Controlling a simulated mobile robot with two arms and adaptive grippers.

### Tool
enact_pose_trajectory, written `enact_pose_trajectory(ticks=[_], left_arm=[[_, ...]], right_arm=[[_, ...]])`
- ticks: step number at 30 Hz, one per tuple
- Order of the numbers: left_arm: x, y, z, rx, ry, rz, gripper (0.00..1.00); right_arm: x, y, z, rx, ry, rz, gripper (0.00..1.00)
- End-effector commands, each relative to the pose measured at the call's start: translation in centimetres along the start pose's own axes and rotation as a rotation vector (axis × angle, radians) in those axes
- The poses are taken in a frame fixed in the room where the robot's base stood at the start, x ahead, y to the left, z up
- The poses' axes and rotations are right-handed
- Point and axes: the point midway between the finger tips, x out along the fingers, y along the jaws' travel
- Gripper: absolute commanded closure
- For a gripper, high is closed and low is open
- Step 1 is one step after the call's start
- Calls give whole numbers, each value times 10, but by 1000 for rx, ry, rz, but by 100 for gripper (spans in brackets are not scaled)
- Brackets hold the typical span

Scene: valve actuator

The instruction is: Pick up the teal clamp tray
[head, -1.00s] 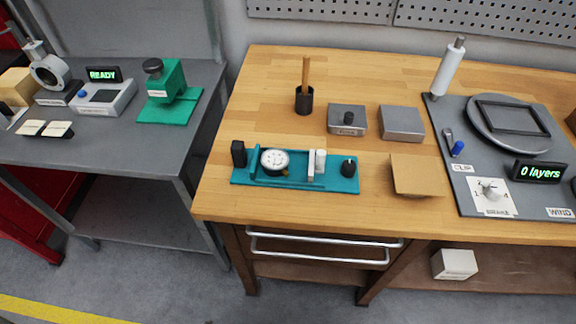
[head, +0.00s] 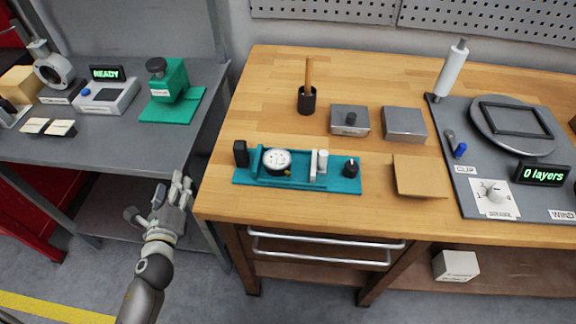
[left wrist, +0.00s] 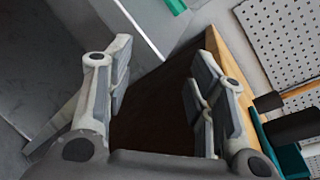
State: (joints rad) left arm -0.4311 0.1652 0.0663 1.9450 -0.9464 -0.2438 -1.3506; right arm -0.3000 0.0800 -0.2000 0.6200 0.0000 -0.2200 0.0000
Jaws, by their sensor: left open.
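The teal clamp tray (head: 330,183) lies flat on the wooden workbench near its front left edge. It carries a round dial gauge (head: 277,161), a black block at its left end, white upright pieces and a black knob at its right. My left gripper (head: 181,183) is left of the bench, in front of the gap between the two tables, apart from the tray. In the left wrist view my left gripper (left wrist: 160,85) has its fingers spread with nothing between them. A teal edge of the tray (left wrist: 290,160) shows at the lower right there. My right gripper is not in view.
On the wooden bench (head: 260,110) stand a black cup (head: 306,100), two grey boxes, a tan pad (head: 418,176) and a grey winding board (head: 480,190). The grey table at left holds a green press (head: 170,85). Drawer handles jut out below the bench front.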

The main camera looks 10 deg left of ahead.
Motion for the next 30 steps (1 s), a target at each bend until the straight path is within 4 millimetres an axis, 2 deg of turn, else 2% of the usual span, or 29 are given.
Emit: enact_pose_trajectory(ticks=[1, 2, 3, 4, 9, 13, 16, 20, 23, 30], left_arm=[[-4, -18, 23, 81, -46, -35, 50], [-7, -28, 34, 135, -71, -53, 50], [-14, -44, 42, 208, -95, -78, 50], [-21, -56, 41, 262, -102, -96, 50], [-62, -115, -1, 467, -70, -180, 50], [-86, -149, -16, 573, -69, -229, 50], [-98, -165, -22, 622, -72, -250, 50], [-103, -176, -24, 655, -79, -264, 50], [-96, -180, -24, 660, -82, -267, 50], [-67, -188, -25, 659, -81, -268, 50]], right_arm=[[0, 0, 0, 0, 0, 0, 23], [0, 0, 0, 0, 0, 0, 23], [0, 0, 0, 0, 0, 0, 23], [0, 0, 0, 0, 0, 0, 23], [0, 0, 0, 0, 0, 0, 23], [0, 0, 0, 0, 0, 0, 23], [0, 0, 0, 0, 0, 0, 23], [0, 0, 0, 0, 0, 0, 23], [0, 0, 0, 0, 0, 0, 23], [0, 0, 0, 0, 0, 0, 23]])
